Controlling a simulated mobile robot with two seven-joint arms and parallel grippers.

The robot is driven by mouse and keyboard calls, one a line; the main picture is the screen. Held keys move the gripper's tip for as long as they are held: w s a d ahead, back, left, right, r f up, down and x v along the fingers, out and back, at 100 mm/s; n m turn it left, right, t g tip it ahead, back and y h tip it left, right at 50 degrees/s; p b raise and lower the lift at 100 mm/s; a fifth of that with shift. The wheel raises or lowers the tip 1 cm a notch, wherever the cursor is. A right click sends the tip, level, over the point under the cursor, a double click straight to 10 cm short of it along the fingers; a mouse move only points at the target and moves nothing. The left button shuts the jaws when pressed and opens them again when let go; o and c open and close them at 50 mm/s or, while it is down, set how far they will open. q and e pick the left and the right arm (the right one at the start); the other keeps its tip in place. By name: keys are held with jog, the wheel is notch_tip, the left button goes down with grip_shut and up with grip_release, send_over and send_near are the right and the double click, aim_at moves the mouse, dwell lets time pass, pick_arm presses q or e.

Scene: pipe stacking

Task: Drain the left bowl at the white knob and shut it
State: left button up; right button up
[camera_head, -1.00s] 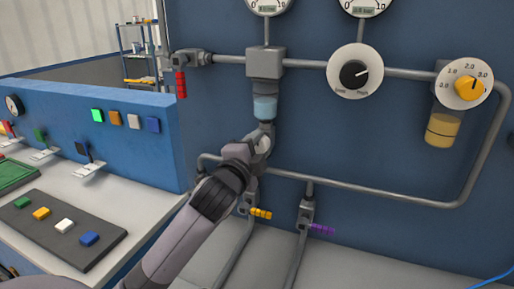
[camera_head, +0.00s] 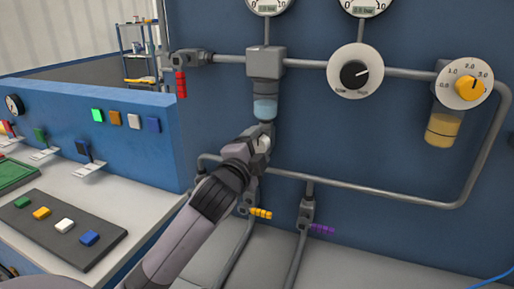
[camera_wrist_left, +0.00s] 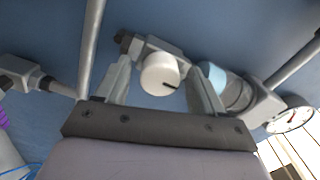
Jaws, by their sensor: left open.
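The left bowl (camera_head: 265,108), clear with pale blue liquid, hangs under a grey block on the blue panel. The white knob (camera_head: 264,144) sits below it, partly hidden by my left gripper (camera_head: 258,140). In the left wrist view the white knob (camera_wrist_left: 158,75) has a dark line on its face. It lies between the two fingers of my left gripper (camera_wrist_left: 160,72), with gaps visible beside it. The fingers are open. The pale blue bowl (camera_wrist_left: 213,76) shows behind the right finger. My right gripper is not in view.
A yellow-filled bowl (camera_head: 443,129) hangs under a yellow dial (camera_head: 469,88) at right. A black knob (camera_head: 354,74) is between. Valves with red (camera_head: 181,84), orange (camera_head: 260,213) and purple (camera_head: 322,230) handles and grey pipes surround the area. A desk with buttons stands at left.

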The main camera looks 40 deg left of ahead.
pick_arm(q)
jog(key=b+v, duration=0.1)
jog(key=v, duration=0.6)
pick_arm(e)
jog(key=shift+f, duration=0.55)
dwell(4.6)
